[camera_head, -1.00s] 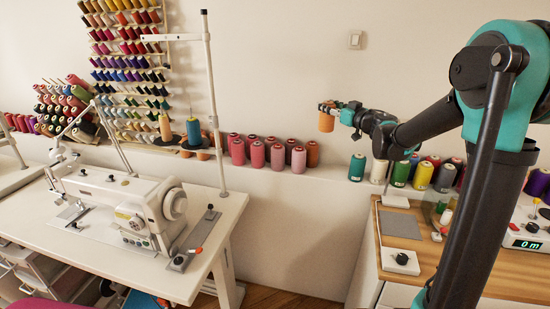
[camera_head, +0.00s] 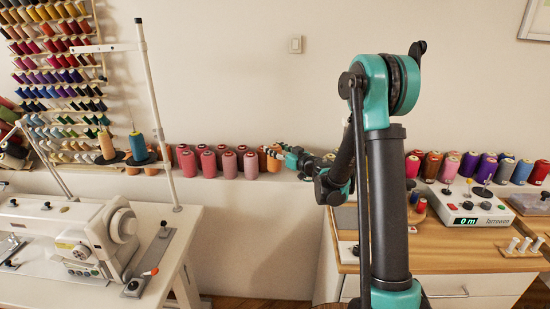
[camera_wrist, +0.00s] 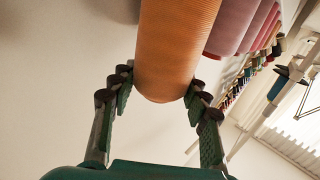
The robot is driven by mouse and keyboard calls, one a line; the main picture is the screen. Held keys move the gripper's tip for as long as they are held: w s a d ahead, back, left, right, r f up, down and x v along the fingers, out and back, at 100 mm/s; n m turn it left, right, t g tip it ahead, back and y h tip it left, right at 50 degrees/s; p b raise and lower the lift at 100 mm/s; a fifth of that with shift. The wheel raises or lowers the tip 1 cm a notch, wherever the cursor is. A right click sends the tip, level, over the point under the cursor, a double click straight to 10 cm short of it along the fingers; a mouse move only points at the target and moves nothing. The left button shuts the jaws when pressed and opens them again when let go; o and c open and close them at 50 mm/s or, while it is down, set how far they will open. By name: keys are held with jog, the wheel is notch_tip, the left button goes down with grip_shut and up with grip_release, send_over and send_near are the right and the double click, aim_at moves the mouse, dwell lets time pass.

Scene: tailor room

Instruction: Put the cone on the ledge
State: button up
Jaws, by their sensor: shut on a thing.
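An orange thread cone (camera_wrist: 178,45) fills the space between the fingers of my gripper (camera_wrist: 158,88) in the wrist view. The fingers are shut on its sides. In the head view my gripper (camera_head: 278,154) holds this cone (camera_head: 274,162) at the right end of the row on the wall ledge (camera_head: 228,184). The held cone is about level with the row. I cannot tell whether its base touches the ledge.
Several pink and red cones (camera_head: 228,164) stand on the ledge to the left; a pink one (camera_wrist: 232,25) shows close by in the wrist view. More cones (camera_head: 432,164) stand at right. A sewing machine (camera_head: 75,236) and wooden counter (camera_head: 450,247) flank the gap.

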jog(key=shift+f, duration=1.8)
jog(key=o, duration=1.4)
jog(key=shift+f, duration=0.15)
jog(key=shift+r, duration=0.2)
